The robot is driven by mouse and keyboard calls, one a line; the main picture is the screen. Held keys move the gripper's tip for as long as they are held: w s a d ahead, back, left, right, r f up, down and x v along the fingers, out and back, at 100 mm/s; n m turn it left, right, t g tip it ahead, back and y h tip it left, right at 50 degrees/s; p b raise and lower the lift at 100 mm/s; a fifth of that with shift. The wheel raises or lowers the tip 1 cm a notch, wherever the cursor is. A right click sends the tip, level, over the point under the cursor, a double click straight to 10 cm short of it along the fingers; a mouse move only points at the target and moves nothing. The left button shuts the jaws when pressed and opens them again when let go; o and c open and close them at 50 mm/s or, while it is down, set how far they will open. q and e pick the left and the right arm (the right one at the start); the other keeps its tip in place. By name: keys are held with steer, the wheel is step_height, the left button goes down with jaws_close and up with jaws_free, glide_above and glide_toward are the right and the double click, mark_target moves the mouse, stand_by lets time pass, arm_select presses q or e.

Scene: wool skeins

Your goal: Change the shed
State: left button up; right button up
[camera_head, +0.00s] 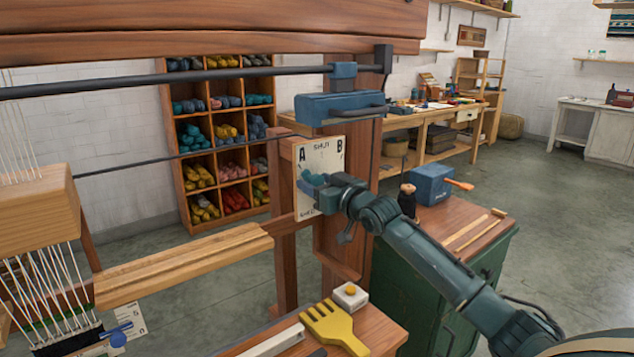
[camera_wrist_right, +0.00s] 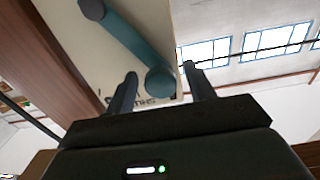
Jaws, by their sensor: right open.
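The cream shed plate (camera_head: 319,160), lettered A and B along its top, is fixed to the loom's right wooden post. A teal lever (camera_head: 313,181) lies across it, largely hidden by my right gripper (camera_head: 328,194) in the head view. In the right wrist view the teal lever (camera_wrist_right: 125,45) runs across the plate (camera_wrist_right: 60,22) to a round end between the two fingers of my right gripper (camera_wrist_right: 163,86). The fingers are open, with gaps beside that end. I cannot tell which letter the lever points to. My left gripper is not in view.
The loom's wooden beam (camera_head: 180,262) and pale warp threads (camera_head: 50,285) are at left. A yellow comb (camera_head: 335,326) lies on a wooden ledge below the plate. A green cabinet (camera_head: 440,290) stands beside my right arm, with a blue box (camera_head: 433,184) on top.

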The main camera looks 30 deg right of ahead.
steer(key=shift+w, duration=0.25)
steer(key=shift+c, duration=0.5)
jaws_close()
